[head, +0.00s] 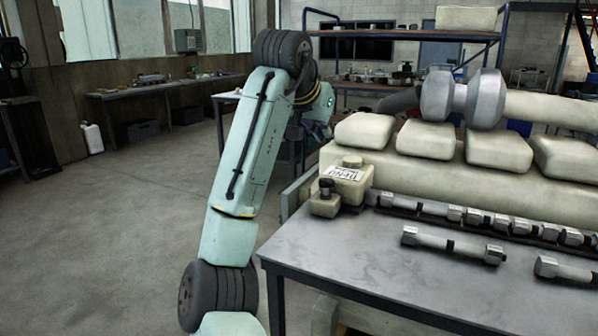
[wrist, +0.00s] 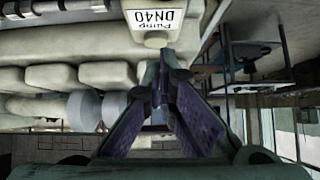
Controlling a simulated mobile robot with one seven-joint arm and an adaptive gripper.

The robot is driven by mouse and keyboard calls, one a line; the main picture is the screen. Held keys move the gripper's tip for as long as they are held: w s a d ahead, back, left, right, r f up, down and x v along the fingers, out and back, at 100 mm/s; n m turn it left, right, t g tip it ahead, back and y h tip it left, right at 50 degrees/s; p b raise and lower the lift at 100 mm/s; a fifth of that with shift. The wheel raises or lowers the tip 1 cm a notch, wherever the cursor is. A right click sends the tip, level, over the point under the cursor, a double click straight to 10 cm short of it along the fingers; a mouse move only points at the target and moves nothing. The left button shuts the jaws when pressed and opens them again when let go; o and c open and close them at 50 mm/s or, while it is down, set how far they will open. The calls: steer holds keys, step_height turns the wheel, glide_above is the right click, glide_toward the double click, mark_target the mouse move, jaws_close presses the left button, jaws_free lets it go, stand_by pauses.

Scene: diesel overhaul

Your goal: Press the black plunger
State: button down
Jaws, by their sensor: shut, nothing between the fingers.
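A cream pump block (head: 346,182) with a white label stands at the left end of the engine, by the table's edge. Beside its front left corner is a small unit with a dark plunger-like knob (head: 326,186) on top. In the wrist view, which is upside down, the pump block (wrist: 145,8) shows its label "Pump DN40" at top centre. My gripper (wrist: 164,62) is shut and empty, its fingertips meeting just below that label in the picture. The dark knob cannot be made out there. In the head view my gripper is largely hidden behind my arm.
The grey table (head: 345,245) carries loose bolts (head: 452,245) and a row of shiny fittings. The cream engine (head: 440,180) with several covers fills the right. A blue-framed shelf (head: 400,34) stands behind.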

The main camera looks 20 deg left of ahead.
steer(key=shift+s+a+f+g, duration=0.2)
steer(key=shift+s+f+g, duration=0.1)
steer(key=shift+s+f, duration=0.05)
steer(key=p, duration=0.3)
glide_above(328, 183)
step_height(328, 183, down, 6)
steer(key=shift+s+f, duration=0.1)
steer(key=shift+f, duration=0.1)
steer(key=f, duration=0.3)
steer(key=shift+w+a+f, duration=0.1)
steer(key=shift+w+f, duration=0.1)
steer(key=shift+f, duration=0.65)
